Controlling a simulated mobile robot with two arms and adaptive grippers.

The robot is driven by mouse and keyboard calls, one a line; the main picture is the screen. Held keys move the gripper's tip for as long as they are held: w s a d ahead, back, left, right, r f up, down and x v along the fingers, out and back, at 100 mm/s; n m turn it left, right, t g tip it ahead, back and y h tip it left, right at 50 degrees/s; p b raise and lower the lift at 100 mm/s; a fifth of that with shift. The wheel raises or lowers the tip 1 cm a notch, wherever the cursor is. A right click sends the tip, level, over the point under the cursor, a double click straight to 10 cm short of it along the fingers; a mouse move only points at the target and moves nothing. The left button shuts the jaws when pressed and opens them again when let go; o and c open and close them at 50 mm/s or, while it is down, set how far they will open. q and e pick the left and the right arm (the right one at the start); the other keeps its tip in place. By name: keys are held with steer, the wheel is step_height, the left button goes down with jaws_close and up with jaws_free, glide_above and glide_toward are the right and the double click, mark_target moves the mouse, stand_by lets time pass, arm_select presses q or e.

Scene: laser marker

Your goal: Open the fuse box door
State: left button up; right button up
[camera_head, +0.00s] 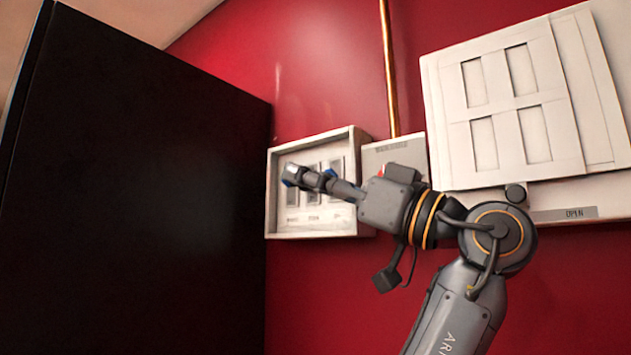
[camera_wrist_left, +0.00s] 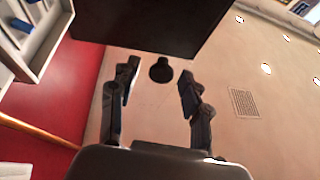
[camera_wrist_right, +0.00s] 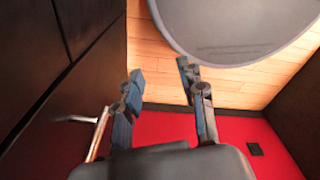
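A large white wall panel (camera_head: 515,105) with several recessed rectangles hangs at the upper right of the head view, with a label reading OPEN (camera_head: 575,213) below it. A shallow white box (camera_head: 350,222) with several switches is left of it. Which one is the fuse box is not clear. My left gripper (camera_head: 305,176) is in front of the switch box and hides part of it. The left wrist view shows the left gripper (camera_wrist_left: 158,88) open and empty, with the switch box (camera_wrist_left: 55,40) at upper left. My right gripper (camera_wrist_right: 162,70) is open and empty.
A tall black cabinet (camera_head: 130,190) stands left of the switch box. A copper pipe (camera_head: 389,70) runs up the red wall between the boxes. In the right wrist view, a metal handle (camera_wrist_right: 98,130) sits on a dark surface, and wooden floor (camera_wrist_right: 155,75) shows.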

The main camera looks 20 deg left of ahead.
arm_select(q)
steer(key=w+v, duration=0.1)
steer(key=v, duration=1.1)
steer(key=shift+s, duration=0.45)
arm_select(e)
steer(key=shift+w+d, duration=0.15)
steer(key=shift+d, duration=0.1)
steer(key=shift+a, duration=0.1)
